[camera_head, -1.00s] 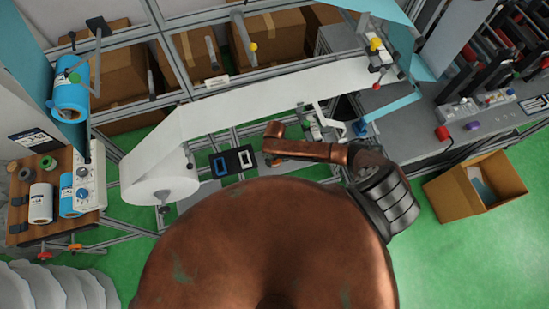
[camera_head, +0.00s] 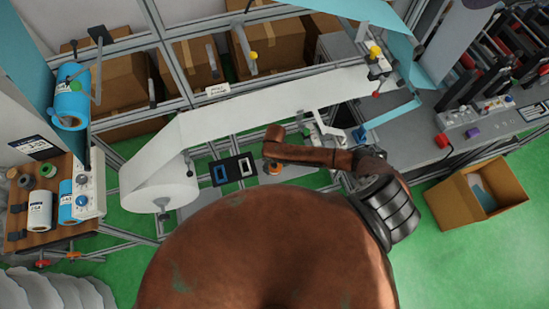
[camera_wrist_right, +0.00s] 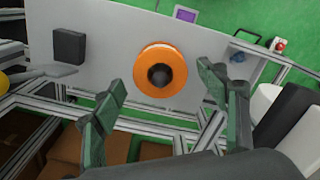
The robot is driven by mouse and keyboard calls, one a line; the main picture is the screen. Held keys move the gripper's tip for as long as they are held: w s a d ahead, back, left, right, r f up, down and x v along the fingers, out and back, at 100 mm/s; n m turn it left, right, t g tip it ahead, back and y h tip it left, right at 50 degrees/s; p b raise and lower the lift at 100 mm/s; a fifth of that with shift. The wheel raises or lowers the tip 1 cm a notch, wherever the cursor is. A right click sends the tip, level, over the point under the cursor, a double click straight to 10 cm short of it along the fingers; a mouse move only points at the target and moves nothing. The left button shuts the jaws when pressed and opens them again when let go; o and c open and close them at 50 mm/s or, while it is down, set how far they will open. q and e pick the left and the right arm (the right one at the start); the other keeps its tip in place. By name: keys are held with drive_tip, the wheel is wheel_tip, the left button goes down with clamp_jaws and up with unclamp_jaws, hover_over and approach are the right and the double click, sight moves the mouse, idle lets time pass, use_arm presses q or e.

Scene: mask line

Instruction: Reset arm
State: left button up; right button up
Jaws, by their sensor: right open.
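My right arm (camera_head: 310,152) reaches in from the right over the mask machine in the head view. Its gripper fingers are not clear there. In the right wrist view my right gripper (camera_wrist_right: 162,78) is open and empty. An orange ring-shaped part with a dark centre (camera_wrist_right: 160,72) sits on a grey plate (camera_wrist_right: 105,35), seen between and beyond the fingertips. My left gripper is in no view.
A white material roll (camera_head: 160,185) feeds a wide web (camera_head: 260,105) across the machine frame. Small trays (camera_head: 233,170) lie left of the orange part. An open cardboard box (camera_head: 480,195) stands on the green floor at right.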

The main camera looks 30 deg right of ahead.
wheel_tip(320, 180, up, 9)
drive_tip(key=shift+f, duration=0.1)
drive_tip(key=s+a+r+t+y, duration=0.2)
drive_tip(key=s+a+r, duration=0.1)
drive_tip(key=s+a, duration=0.35)
drive_tip(key=s+d+r+m+t+h, duration=0.1)
drive_tip(key=s+d+r+m+h, duration=0.15)
drive_tip(key=s+d, duration=0.4)
drive_tip(key=s+d+r+m+t+h, duration=0.1)
drive_tip(key=s+d+r, duration=0.2)
drive_tip(key=s+d, duration=0.4)
wheel_tip(320, 180, down, 38)
drive_tip(key=g+y+b, duration=0.1)
drive_tip(key=g+b, duration=0.1)
drive_tip(key=b, duration=0.8)
drive_tip(key=s+f+b, duration=0.4)
drive_tip(key=s+f, duration=0.6)
drive_tip(key=f, duration=0.4)
drive_tip(key=s+f+n+g+b, duration=0.1)
drive_tip(key=s+f+b, duration=0.4)
drive_tip(key=s+f, duration=0.5)
wheel_tip(320, 180, down, 4)
drive_tip(key=shift+s+a+f, duration=0.2)
drive_tip(key=shift+s+a, duration=0.1)
drive_tip(key=shift+s, duration=0.05)
